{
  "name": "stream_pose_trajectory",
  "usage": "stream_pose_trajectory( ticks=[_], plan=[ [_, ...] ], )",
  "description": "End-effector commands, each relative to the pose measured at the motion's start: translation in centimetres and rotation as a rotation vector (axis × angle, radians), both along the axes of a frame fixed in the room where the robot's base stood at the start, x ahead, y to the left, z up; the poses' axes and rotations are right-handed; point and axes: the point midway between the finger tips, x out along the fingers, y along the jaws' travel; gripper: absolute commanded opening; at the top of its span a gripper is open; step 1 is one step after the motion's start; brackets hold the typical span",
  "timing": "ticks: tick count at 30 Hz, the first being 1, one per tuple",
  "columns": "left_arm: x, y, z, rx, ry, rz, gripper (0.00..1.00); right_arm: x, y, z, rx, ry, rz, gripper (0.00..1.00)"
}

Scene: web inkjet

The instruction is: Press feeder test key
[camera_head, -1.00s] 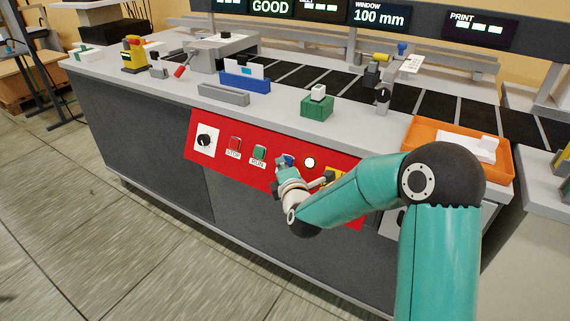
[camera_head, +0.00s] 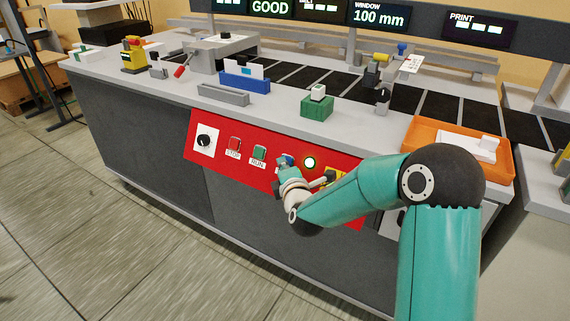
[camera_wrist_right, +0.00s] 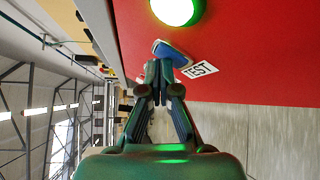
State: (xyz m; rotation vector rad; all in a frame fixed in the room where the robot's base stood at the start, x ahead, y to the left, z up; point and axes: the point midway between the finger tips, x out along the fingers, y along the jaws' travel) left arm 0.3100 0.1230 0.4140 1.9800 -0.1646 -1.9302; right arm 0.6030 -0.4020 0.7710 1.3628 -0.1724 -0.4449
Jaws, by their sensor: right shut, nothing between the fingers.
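The blue test key (camera_wrist_right: 172,52) is on the red control panel (camera_head: 220,150), beside a white label reading TEST (camera_wrist_right: 200,70). In the head view the key (camera_head: 288,159) is mostly hidden by my right gripper (camera_head: 281,165). The right gripper (camera_wrist_right: 159,70) is shut and empty, with its fingertips at the key's face; they look to be in contact with it. A round lamp (camera_head: 310,163) next to the key is lit green and also shows in the wrist view (camera_wrist_right: 176,8). My left gripper is not in view.
The panel also has a black knob (camera_head: 204,141), a red STOP key (camera_head: 235,143) and a green RUN key (camera_head: 259,152). A green block (camera_head: 316,109) and an orange tray (camera_head: 414,140) are on the bench top above. The floor in front is clear.

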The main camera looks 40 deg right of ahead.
Motion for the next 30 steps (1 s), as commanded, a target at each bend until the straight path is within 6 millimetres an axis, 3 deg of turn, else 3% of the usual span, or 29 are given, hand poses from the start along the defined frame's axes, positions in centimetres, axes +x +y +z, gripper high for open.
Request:
stream_pose_trajectory(
  ticks=[30],
  plan=[
    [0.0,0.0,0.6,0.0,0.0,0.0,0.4,-0.6,1.3,0.8,0.001,-0.001,-0.001,0.0]
  ],
)
